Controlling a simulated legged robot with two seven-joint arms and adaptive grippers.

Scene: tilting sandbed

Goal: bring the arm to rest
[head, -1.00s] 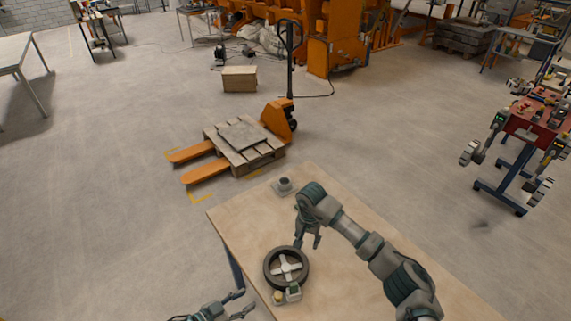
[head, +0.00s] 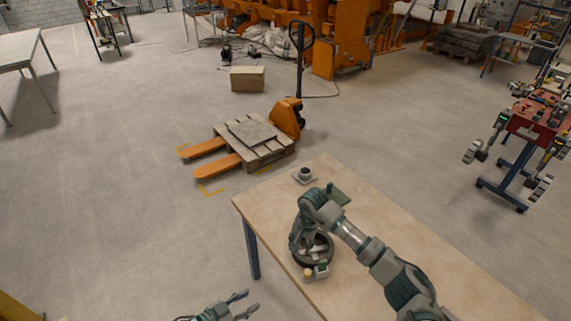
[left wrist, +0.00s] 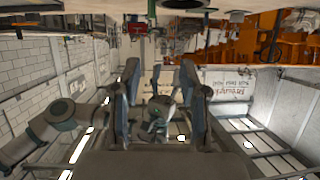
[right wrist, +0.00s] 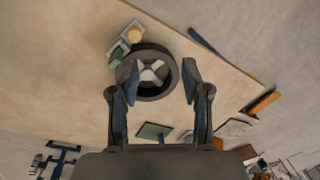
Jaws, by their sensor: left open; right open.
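My left gripper (head: 240,303) is open and empty at the bottom of the head view, left of the table and clear of it. In the left wrist view its two fingers (left wrist: 159,78) stand apart with only the room behind them. My right arm reaches in from the lower right, and its gripper (head: 298,254) is over the left part of a dark-rimmed wheel (head: 326,262), partly hiding it. In the right wrist view the right fingers (right wrist: 160,80) are open, with the wheel (right wrist: 165,92) showing between and beyond them. I cannot tell whether they touch it.
The wheel lies on a wooden table (head: 420,250). A small block with a yellow knob (head: 309,273), a green pad (head: 340,196) and a grey cup on a plate (head: 305,174) are there too. An orange pallet jack (head: 285,117) stands beyond.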

